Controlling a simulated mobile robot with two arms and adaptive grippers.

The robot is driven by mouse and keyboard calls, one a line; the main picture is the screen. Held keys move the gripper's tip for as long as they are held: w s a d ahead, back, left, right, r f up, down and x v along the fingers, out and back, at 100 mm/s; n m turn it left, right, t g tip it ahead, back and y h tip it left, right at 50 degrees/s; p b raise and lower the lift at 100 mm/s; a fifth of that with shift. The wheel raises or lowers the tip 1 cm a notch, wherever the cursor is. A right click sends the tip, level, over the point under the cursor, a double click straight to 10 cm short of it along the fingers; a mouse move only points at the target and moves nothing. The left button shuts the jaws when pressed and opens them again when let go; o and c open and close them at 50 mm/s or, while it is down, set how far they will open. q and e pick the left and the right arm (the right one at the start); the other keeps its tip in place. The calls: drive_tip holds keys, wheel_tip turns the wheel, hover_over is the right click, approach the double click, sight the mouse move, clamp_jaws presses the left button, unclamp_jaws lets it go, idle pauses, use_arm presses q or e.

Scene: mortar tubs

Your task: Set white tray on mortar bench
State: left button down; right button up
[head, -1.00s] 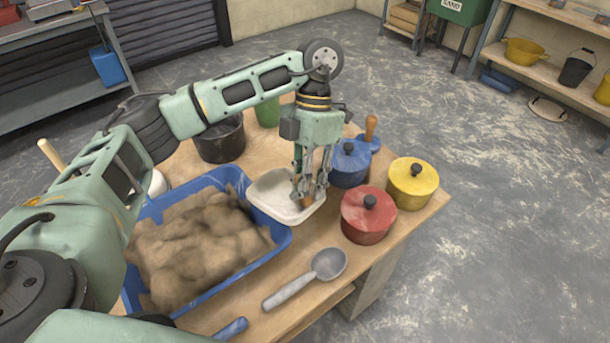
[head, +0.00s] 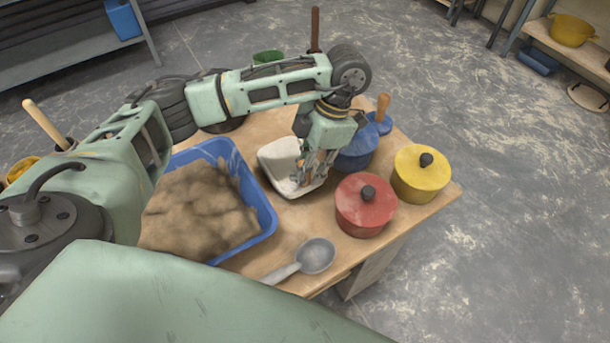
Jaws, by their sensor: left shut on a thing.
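The white tray (head: 278,158) is a shallow, pale dish beside the blue tub, over the wooden mortar bench (head: 284,232). My left gripper (head: 311,180) points down at the tray's right side and is shut on its rim. The fingers hide part of that rim. The tray looks roughly level; I cannot tell whether its underside touches the bench top. My right gripper is not in view.
The blue tub (head: 262,208) of brown mortar stands left of the tray. A red pot (head: 365,208), yellow pot (head: 420,175) and blue pot (head: 357,152) stand to the right. A grey scoop (head: 316,256) lies in front. Bare bench shows between tray and scoop.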

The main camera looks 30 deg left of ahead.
use_arm(q)
drive_tip(key=shift+f, duration=1.6)
drive_tip(key=c, duration=1.5)
unclamp_jaws()
drive_tip(key=shift+r, duration=0.1)
drive_tip(key=shift+r+p, duration=0.2)
drive_tip(key=shift+p, duration=0.15)
drive_tip(key=shift+w+d+r+b, duration=0.15)
drive_tip(key=shift+w+r+b, duration=0.05)
drive_tip(key=shift+r+b, duration=0.15)
drive_tip(key=v, duration=1.1)
drive_tip(key=shift+s+r, duration=0.1)
drive_tip(key=shift+s, duration=0.05)
